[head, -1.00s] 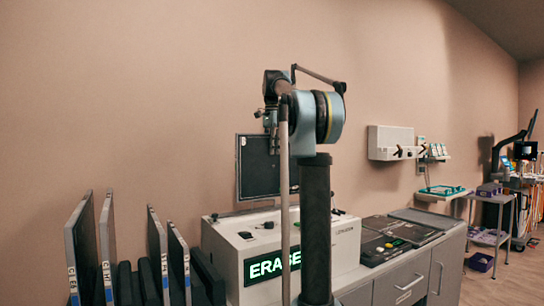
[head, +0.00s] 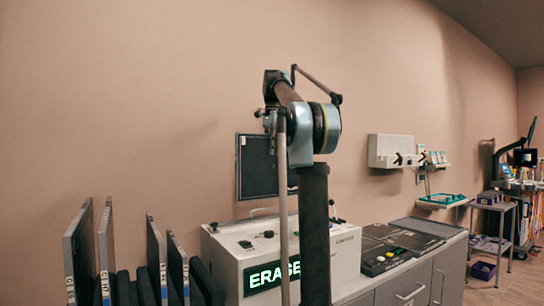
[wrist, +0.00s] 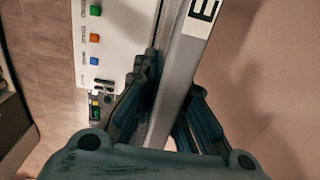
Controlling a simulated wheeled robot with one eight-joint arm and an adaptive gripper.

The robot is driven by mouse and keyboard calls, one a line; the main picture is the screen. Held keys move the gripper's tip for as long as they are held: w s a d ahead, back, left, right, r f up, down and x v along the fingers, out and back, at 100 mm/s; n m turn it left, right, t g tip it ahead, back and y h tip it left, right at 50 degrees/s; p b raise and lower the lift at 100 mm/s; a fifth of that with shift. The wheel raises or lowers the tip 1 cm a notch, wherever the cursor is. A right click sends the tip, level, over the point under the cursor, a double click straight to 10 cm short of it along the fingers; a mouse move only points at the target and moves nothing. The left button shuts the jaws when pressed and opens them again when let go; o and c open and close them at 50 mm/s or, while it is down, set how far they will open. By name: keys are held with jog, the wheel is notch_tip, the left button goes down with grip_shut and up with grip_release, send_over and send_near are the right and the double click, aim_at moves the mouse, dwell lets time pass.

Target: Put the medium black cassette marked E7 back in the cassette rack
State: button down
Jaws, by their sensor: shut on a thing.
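My gripper (wrist: 168,92) is shut on the grey edge of a flat cassette (wrist: 176,62) in the wrist view. A white label on that edge shows an "E"; the rest of the label is cut off. In the head view the held cassette (head: 257,168) is a dark upright panel with a thin light frame, hanging below my gripper (head: 271,122) and above the white machine. The cassette rack (head: 122,290) is at the lower left, with several upright cassettes (head: 156,250) of different heights and dark dividers between them. Its bottom is out of view.
A white machine (head: 228,250) with a lit ERASE sign (head: 272,275) stands right of the rack. Grey cabinets (head: 410,290) with dark flat panels on top continue rightward. A wall box (head: 390,151) and a cart (head: 492,225) are farther right. The wall above the rack is clear.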

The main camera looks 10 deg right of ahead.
jog(key=shift+r, duration=2.8)
